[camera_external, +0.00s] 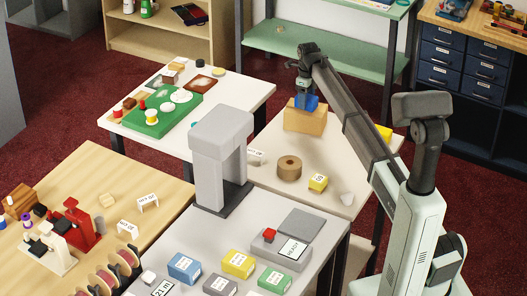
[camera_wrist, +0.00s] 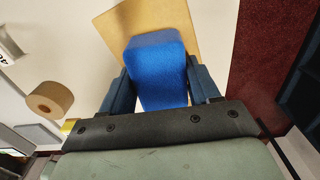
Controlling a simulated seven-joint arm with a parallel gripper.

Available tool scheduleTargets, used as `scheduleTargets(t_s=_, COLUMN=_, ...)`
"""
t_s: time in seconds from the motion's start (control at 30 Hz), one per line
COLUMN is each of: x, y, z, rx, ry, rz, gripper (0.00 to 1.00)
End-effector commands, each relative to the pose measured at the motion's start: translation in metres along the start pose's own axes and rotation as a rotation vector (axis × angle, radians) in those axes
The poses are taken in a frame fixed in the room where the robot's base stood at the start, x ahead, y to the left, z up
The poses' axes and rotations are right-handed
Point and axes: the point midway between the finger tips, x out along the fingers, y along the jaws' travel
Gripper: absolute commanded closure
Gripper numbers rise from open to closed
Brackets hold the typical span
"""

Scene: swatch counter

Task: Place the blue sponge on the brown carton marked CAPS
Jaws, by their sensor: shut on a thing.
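The blue sponge (camera_external: 312,103) is between the fingers of my gripper (camera_external: 306,98), which is shut on it. In the wrist view the sponge (camera_wrist: 158,70) fills the space between the two dark fingers of my gripper (camera_wrist: 161,88). A brown carton (camera_external: 303,122) stands on the pale table, directly below the sponge in the external view. In the wrist view the carton's tan top (camera_wrist: 193,18) shows behind and beside the sponge. I cannot tell whether the sponge touches the carton top. No CAPS marking is readable on the visible faces.
A tall grey post (camera_external: 220,160) stands to the left. Another yellow object (camera_external: 384,133) is at the right edge, partly behind my arm.

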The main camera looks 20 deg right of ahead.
Motion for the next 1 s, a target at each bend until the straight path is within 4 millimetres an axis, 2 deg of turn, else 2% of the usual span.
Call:
scheduleTargets(t_s=0.23, x=0.002, y=0.0, z=0.0, rx=0.0, ry=0.0, rz=0.0, gripper=0.68)
scheduleTargets(t_s=0.27, x=0.003, y=0.0, z=0.0, rx=0.0, ry=0.0, rz=0.0, gripper=0.38)
scheduleTargets(t_s=0.5, x=0.002, y=0.0, z=0.0, rx=0.0, ry=0.0, rz=0.0, gripper=0.15)
scheduleTargets(t_s=0.83, x=-0.001, y=0.0, z=0.0, rx=0.0, ry=0.0, rz=0.0, gripper=0.13)
scheduleTargets(t_s=1.0, x=-0.019, y=-0.001, z=0.001, rx=0.0, ry=-0.002, rz=-0.002, gripper=0.13)
